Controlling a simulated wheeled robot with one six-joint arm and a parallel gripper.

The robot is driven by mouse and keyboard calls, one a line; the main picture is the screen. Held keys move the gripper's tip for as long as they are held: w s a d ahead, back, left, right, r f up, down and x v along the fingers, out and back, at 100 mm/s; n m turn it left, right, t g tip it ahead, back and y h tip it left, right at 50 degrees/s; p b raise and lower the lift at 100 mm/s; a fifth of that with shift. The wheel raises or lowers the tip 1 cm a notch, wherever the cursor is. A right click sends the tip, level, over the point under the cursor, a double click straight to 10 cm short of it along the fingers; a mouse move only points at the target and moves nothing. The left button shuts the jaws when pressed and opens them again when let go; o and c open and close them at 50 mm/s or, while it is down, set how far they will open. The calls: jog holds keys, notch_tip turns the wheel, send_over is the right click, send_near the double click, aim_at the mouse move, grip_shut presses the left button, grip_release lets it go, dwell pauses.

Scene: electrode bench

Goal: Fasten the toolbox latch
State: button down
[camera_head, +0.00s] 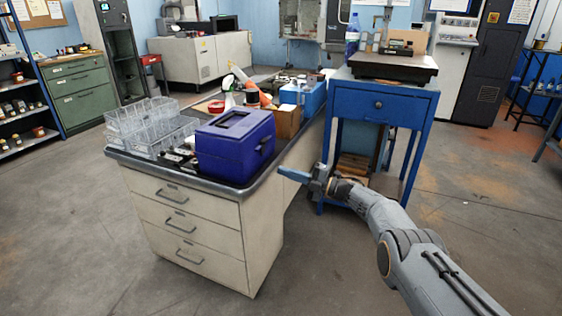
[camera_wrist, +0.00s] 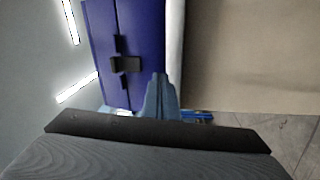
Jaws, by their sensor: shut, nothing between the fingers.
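The dark blue toolbox (camera_head: 228,150) stands upright on the near end of the bench top, its lid down. Its dark latch (camera_head: 265,144) is on the side facing my arm. In the wrist view the toolbox (camera_wrist: 143,35) is seen turned on its side, with the black latch (camera_wrist: 127,64) across the lid seam; I cannot tell whether the latch is fastened. My gripper (camera_head: 284,171) is shut and empty, beside the bench edge, apart from the toolbox and to the right of it. Its blue fingers (camera_wrist: 160,82) point towards the toolbox near the latch.
Clear plastic racks (camera_head: 150,130) and small dark parts stand left of the toolbox. A cardboard box (camera_head: 288,122) and a light blue container (camera_head: 303,97) are behind it. A blue table (camera_head: 372,104) stands to the right. The floor in front is clear.

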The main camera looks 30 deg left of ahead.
jog(key=r+p+v, duration=0.1)
jog(key=p+v, duration=0.1)
jog(key=v, duration=0.8)
jog(key=shift+d, duration=0.25)
